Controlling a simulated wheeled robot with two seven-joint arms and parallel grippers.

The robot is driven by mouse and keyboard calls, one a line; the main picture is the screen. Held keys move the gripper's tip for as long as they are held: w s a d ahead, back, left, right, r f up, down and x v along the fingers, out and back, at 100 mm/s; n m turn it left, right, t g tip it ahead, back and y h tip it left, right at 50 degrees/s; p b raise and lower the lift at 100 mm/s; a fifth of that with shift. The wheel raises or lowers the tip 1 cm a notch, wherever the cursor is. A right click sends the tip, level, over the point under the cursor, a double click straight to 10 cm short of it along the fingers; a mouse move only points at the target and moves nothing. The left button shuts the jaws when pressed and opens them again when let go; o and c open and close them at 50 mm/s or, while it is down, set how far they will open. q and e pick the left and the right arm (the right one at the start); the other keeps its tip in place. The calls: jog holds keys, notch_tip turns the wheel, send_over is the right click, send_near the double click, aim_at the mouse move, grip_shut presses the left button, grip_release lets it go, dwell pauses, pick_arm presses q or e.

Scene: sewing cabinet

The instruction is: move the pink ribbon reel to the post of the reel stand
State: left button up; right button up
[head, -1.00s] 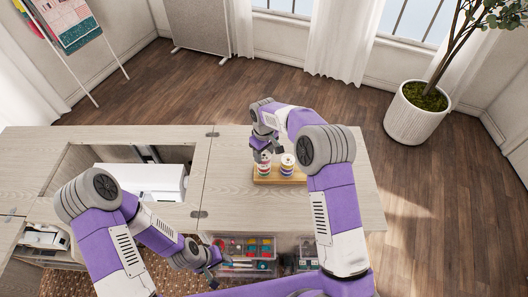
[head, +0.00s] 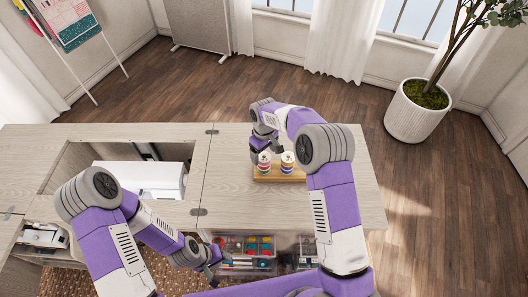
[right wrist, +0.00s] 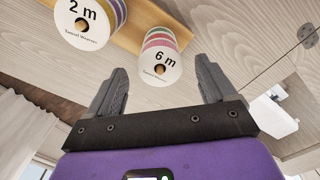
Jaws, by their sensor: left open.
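The wooden reel stand (head: 262,178) sits on the right part of the cabinet top. It carries two stacks of ribbon reels. The left stack (head: 264,164) shows as the "6 m" stack (right wrist: 158,62) in the right wrist view, with pink and green bands under a white top face. The other, "2 m" stack (head: 287,163) has purple, blue and yellow bands and is cut off in the wrist view (right wrist: 90,25). My right gripper (right wrist: 160,85) is open and empty, its fingertips short of the "6 m" stack. My left gripper (head: 215,264) is open, low in front of the cabinet.
A white sewing machine (head: 140,180) sits in the cabinet's left recess. Clear bins of coloured supplies (head: 245,250) stand below the front edge near my left gripper. The cabinet top (head: 232,165) left of the stand is clear.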

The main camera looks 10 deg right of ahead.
notch_tip(320, 180, up, 8)
jog(key=shift+f+p, duration=0.2)
jog(key=shift+p, duration=0.25)
dwell(0.6)
